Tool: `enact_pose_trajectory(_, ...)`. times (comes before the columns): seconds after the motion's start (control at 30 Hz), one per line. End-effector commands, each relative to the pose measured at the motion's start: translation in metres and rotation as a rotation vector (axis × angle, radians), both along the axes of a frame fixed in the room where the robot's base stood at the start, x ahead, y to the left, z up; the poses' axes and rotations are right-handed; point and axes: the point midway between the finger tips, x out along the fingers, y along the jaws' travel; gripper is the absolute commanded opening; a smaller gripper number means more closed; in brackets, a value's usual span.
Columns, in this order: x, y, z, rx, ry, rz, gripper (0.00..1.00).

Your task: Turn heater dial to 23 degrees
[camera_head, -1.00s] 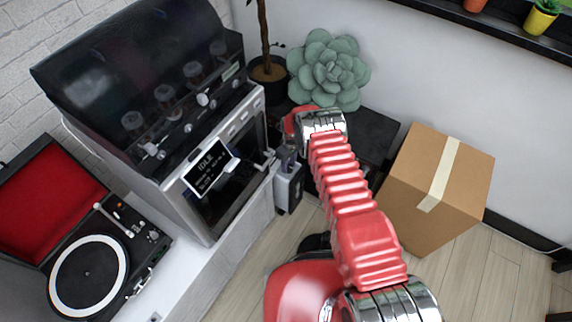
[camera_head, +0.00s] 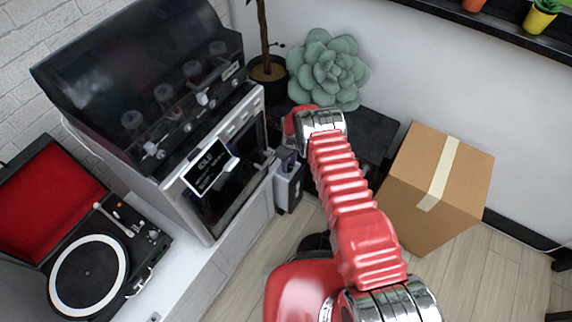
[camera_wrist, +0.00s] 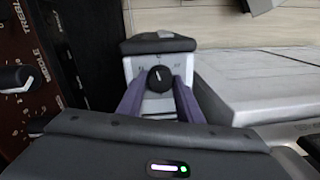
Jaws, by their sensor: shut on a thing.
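The heater is a small white and dark grey unit, seen in the wrist view (camera_wrist: 190,62) and beside the cabinet in the head view (camera_head: 290,185). Its round black dial (camera_wrist: 160,78) has a white pointer line, pointing roughly upward in the wrist view. The scale marks around it are too small to read. My gripper (camera_wrist: 160,90) has its two purple fingers on either side of the dial, shut on it. In the head view the gripper is mostly hidden behind my red arm and the heater's top.
A machine with a screen reading "IDLE" (camera_head: 208,166) stands left of the heater. A record player (camera_head: 90,270) is at the lower left. A cardboard box (camera_head: 435,195) stands to the right. A succulent (camera_head: 328,70) is behind my arm. Wooden floor is clear in front.

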Motion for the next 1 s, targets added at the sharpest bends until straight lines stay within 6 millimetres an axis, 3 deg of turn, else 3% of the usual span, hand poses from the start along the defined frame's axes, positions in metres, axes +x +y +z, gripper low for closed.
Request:
enact_pose_trajectory(0.1, 0.001, -0.005, -0.002, -0.003, -0.004, -0.002, 0.1)
enact_pose_trajectory(0.13, 0.001, -0.005, -0.002, -0.003, -0.004, -0.002, 0.34)
enact_pose_trajectory(0.37, 0.001, -0.003, -0.001, -0.002, -0.003, -0.001, 0.5)
enact_pose_trajectory(0.77, 0.001, -0.001, 0.004, 0.0, -0.003, 0.0, 0.5)
enact_pose_trajectory(1.0, 0.003, -0.002, 0.026, 0.0, -0.004, -0.001, 0.5)
